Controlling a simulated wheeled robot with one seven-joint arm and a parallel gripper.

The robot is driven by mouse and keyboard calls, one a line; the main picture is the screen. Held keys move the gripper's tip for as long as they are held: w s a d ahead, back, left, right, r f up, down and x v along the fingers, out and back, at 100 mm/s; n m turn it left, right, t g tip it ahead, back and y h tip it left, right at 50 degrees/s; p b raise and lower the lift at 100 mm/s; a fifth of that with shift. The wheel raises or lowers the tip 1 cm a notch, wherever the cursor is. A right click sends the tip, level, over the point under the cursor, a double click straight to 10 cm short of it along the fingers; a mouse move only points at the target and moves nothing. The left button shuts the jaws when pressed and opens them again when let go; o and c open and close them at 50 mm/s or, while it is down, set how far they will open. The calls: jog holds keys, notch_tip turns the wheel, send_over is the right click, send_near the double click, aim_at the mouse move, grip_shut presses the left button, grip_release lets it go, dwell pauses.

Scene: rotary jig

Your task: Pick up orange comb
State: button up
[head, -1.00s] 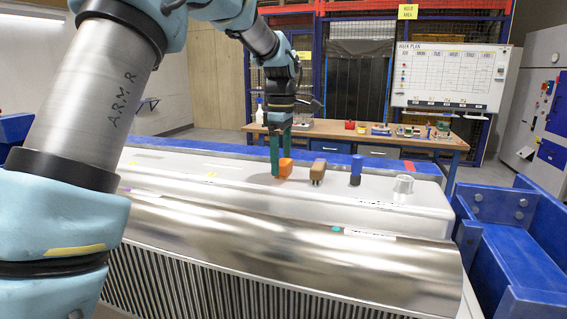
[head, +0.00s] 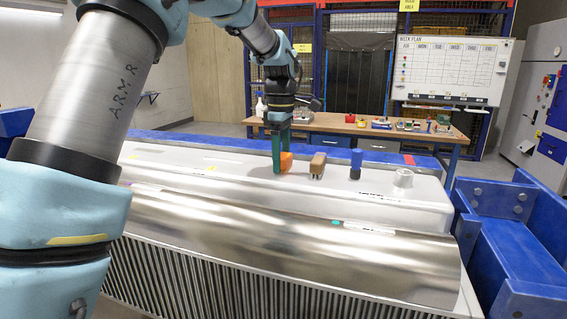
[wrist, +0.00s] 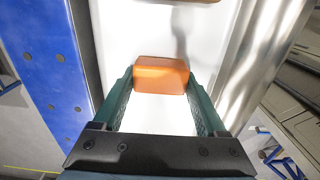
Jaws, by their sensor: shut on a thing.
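The orange comb (head: 286,161) is a small orange block at the left end of the row of items on the white top of the jig (head: 225,172). My gripper (head: 278,166) points down at it, its green fingers around it. In the wrist view the comb (wrist: 161,75) lies between the tips of the two green fingers, and my gripper (wrist: 160,98) is shut on it. The comb appears at or very near the white surface; I cannot tell whether it is clear of it. Its lower side is hidden in the head view.
To the right on the same top stand a brown brush-like block (head: 318,165), a blue cylinder (head: 356,163) and a white cup-like piece (head: 403,178). A curved shiny metal sheet (head: 290,225) runs along the front. A wooden workbench (head: 330,127) with small items stands behind.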

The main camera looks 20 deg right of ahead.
aim_at(282, 155)
jog(key=shift+c, duration=0.6)
jog(key=shift+r, duration=0.1)
notch_tip(282, 155, up, 10)
jog(key=shift+f+b, duration=0.1)
jog(key=shift+b, duration=1.15)
jog(key=o, duration=0.8)
jog(key=c, duration=0.6)
jog(key=shift+c, duration=0.2)
